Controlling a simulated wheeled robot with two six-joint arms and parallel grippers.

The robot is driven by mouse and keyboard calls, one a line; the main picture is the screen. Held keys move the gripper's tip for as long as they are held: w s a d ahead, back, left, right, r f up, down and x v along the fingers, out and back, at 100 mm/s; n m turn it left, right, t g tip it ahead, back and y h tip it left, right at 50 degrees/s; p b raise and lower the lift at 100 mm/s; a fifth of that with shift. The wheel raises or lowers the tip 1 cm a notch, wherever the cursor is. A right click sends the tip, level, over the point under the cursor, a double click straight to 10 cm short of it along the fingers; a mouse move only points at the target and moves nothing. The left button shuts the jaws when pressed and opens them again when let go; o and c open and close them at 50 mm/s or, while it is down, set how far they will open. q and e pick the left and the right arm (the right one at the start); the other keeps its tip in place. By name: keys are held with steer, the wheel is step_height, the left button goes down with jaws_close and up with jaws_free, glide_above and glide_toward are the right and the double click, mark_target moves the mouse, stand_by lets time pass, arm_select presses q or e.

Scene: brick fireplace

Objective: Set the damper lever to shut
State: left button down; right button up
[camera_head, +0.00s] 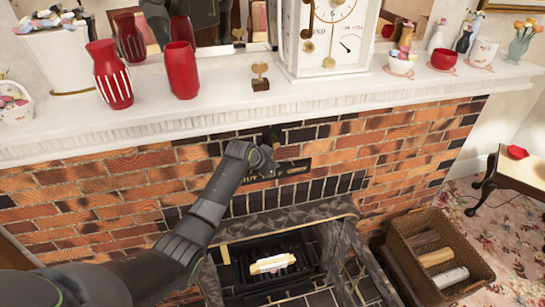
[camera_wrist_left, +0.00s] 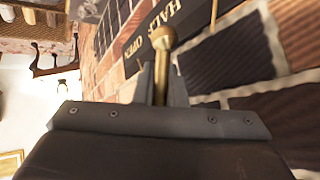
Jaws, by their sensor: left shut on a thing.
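The damper lever (camera_wrist_left: 163,40) is a brass rod with a round knob, seen in the left wrist view. It stands between the two grey fingers of my left gripper (camera_wrist_left: 162,82), which is shut on it, with the knob beyond the fingertips. A dark label plate (camera_wrist_left: 148,42) lettered "HALF" and "OPEN" lies on the brick beside the knob. In the head view the plate (camera_head: 293,167) is on the brick above the firebox, partly hidden by my left arm. My left gripper (camera_head: 272,138) is at the brick there, just under the mantel. My right gripper is not in view.
The white mantel (camera_head: 215,108) overhangs the lever area and holds red vases (camera_head: 181,70), a clock (camera_head: 330,40) and small pots. The firebox (camera_head: 270,265) is below. A wicker log basket (camera_head: 440,250) stands to the right.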

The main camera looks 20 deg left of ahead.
arm_select(q)
steer(key=shift+s+a+r+g+y+p, duration=0.2)
steer(key=shift+a+g+y+p, duration=0.25)
steer(key=shift+p, duration=0.3)
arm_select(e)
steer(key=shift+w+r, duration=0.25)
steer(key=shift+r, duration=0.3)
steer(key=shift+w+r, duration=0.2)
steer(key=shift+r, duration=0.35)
arm_select(q)
steer(key=c, duration=1.5)
jaws_free()
steer(key=shift+d, duration=0.1)
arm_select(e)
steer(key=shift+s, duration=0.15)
arm_select(q)
steer(key=shift+s, duration=0.1)
